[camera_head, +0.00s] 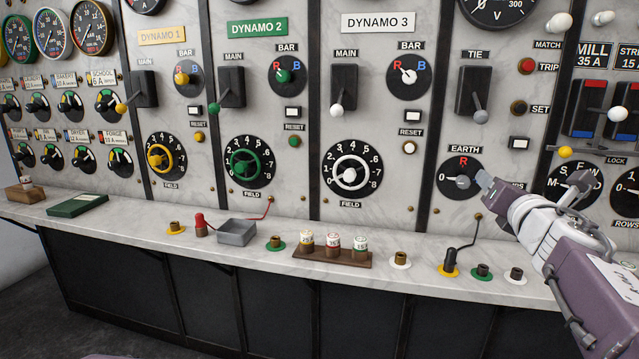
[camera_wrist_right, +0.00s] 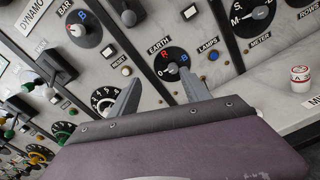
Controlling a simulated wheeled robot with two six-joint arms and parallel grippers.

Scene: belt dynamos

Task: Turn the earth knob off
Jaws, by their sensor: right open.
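The earth knob (camera_head: 462,181) is a grey knob on a black round dial under the EARTH label, with a red R at its top and a 0 at its left. Its pointer seems to lie toward the 0, but it is too small to be sure. In the right wrist view the earth knob (camera_wrist_right: 173,68) sits just beyond and between my fingertips, and a blue B shows at the dial's right. My right gripper (camera_head: 486,184) is open and empty, close to the knob's right side; its two fingers (camera_wrist_right: 160,84) stand apart. My left gripper is out of view.
The TIE lever (camera_head: 473,92) is above the dial, and a white button (camera_head: 519,143) is up and right. The marble ledge (camera_head: 430,240) below carries sockets and a plugged black lead (camera_head: 452,257).

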